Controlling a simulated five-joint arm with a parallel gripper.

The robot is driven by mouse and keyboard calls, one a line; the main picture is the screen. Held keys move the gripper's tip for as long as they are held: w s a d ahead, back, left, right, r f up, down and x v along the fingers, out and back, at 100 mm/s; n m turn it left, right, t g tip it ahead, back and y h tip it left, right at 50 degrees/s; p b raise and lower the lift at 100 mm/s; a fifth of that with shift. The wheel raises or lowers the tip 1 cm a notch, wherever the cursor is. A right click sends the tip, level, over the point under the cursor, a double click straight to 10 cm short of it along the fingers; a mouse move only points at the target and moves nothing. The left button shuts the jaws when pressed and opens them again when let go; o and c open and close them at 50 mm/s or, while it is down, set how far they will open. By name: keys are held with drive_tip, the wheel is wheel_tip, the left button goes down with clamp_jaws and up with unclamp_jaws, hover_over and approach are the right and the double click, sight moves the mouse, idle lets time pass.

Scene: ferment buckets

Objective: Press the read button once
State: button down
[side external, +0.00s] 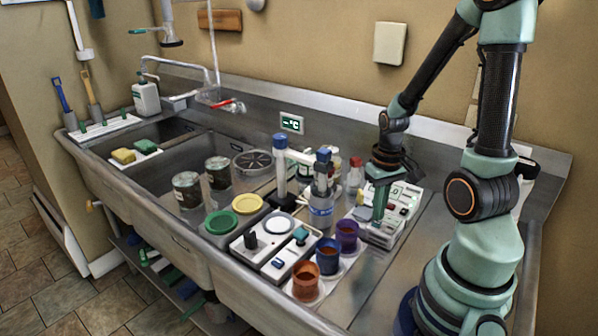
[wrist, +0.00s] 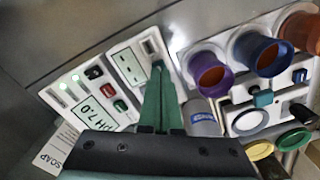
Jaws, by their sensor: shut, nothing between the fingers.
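A white meter panel (side external: 402,196) sits on the right side of the steel counter. In the wrist view it has a "pH 7.0" label or display (wrist: 97,115), a red button (wrist: 107,90), a green button (wrist: 121,105) and a black switch (wrist: 94,72). A second white unit (wrist: 128,66) with a small screen and a dark square key (wrist: 151,46) adjoins it. No read lettering is legible on the buttons. My gripper (side external: 379,216) is shut and empty, pointing down at this second unit; its green tips (wrist: 158,69) overlap the unit's right part. I cannot tell whether they touch it.
Purple (side external: 346,236), blue (side external: 328,257) and orange (side external: 305,283) cups stand left of the meter. Bare steel lies in front of the meter.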

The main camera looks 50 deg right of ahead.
sight(377, 223)
drive_tip(key=shift+r, duration=2.3)
